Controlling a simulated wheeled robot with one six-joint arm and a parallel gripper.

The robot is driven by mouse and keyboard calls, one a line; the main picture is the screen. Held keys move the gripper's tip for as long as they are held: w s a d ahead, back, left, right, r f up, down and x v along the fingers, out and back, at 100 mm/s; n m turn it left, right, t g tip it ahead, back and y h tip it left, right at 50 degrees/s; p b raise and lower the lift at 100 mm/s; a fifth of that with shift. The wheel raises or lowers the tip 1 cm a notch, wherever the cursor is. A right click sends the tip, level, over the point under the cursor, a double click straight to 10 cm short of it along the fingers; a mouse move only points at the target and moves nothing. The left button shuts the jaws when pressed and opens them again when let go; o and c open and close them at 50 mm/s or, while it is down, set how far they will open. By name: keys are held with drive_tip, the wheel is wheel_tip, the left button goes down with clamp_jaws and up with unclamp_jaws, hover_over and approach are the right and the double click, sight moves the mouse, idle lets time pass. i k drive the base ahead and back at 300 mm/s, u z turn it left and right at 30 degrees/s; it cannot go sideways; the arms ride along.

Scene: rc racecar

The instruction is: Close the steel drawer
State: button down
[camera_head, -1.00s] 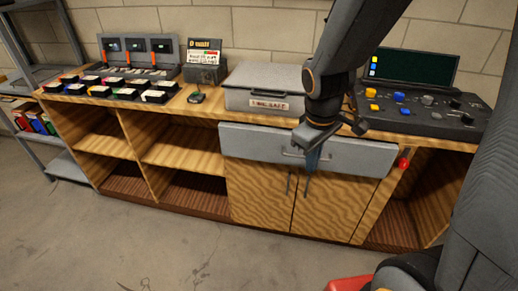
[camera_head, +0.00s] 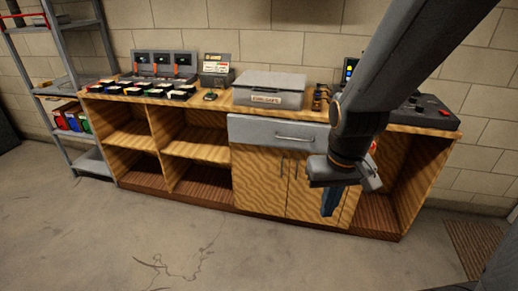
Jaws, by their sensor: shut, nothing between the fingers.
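The steel drawer (camera_head: 268,131) is a grey front with a bar handle (camera_head: 294,139), set under the worktop above two wooden doors. Its front looks close to the cabinet face; I cannot tell whether a small gap is left. My arm hides its right end. My gripper (camera_head: 330,209) is shut and empty, pointing down in front of the right wooden door, lower than the drawer and to the right of its handle. It looks apart from the drawer.
The wooden bench (camera_head: 200,152) has open shelves at left and an open bay at right. A grey case (camera_head: 269,91) sits on top above the drawer. A metal rack (camera_head: 85,100) stands at left. The concrete floor (camera_head: 190,245) in front is clear.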

sight(303, 136)
drive_tip(key=u, duration=0.7)
drive_tip(key=i, duration=1.35)
drive_tip(key=z, duration=0.75)
